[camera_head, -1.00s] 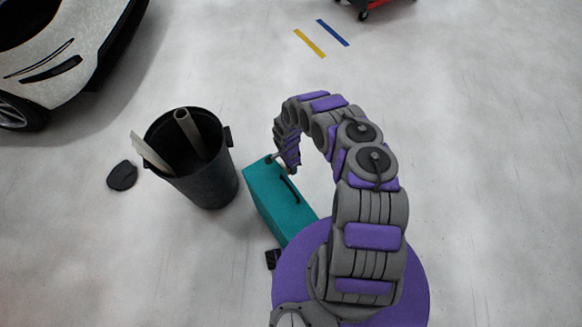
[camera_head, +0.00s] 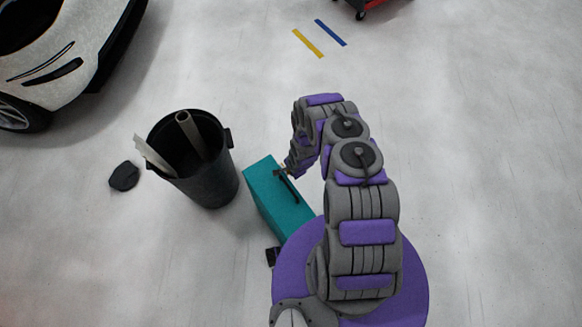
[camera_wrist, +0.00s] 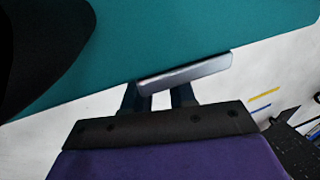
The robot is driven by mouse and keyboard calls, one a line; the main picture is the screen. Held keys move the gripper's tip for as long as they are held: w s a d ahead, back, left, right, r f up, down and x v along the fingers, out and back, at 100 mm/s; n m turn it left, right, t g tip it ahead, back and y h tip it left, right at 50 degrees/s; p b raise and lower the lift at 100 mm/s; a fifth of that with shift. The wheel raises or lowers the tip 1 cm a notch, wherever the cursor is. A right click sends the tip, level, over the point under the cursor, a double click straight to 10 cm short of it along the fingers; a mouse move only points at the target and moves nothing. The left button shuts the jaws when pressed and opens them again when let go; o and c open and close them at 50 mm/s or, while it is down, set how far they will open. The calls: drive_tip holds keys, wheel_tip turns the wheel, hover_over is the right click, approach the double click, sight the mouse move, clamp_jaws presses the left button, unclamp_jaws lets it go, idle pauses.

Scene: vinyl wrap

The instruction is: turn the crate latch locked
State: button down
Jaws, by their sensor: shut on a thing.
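The teal crate (camera_head: 275,198) stands on the floor left of my arm, with a dark handle (camera_head: 289,187) on its top. In the wrist view the crate's teal face (camera_wrist: 190,30) fills the upper part, with the handle (camera_wrist: 45,45) large and dark at the left. The latch (camera_wrist: 187,73) is a grey metal bar near the crate's edge, slightly tilted, its right end higher. My gripper (camera_wrist: 160,96) is shut on the latch, its fingers partly hidden behind the bar. In the head view my gripper (camera_head: 286,172) is at the crate's far end; the latch is hard to make out there.
A black bin (camera_head: 205,170) with rolls in it stands close left of the crate. A white car (camera_head: 65,55) is at the upper left. The floor to the right is clear.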

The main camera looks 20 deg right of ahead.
drive_tip(key=shift+w+d+r, duration=0.1)
drive_tip(key=shift+w, duration=0.1)
idle(0.3)
drive_tip(key=c, duration=0.9)
unclamp_jaws()
drive_tip(key=shift+s, duration=0.15)
drive_tip(key=p+v, duration=0.1)
drive_tip(key=v, duration=0.4)
drive_tip(key=p+v, duration=0.2)
drive_tip(key=v, duration=0.4)
drive_tip(key=p+v, duration=0.1)
drive_tip(key=v, duration=0.5)
drive_tip(key=shift+s, duration=0.3)
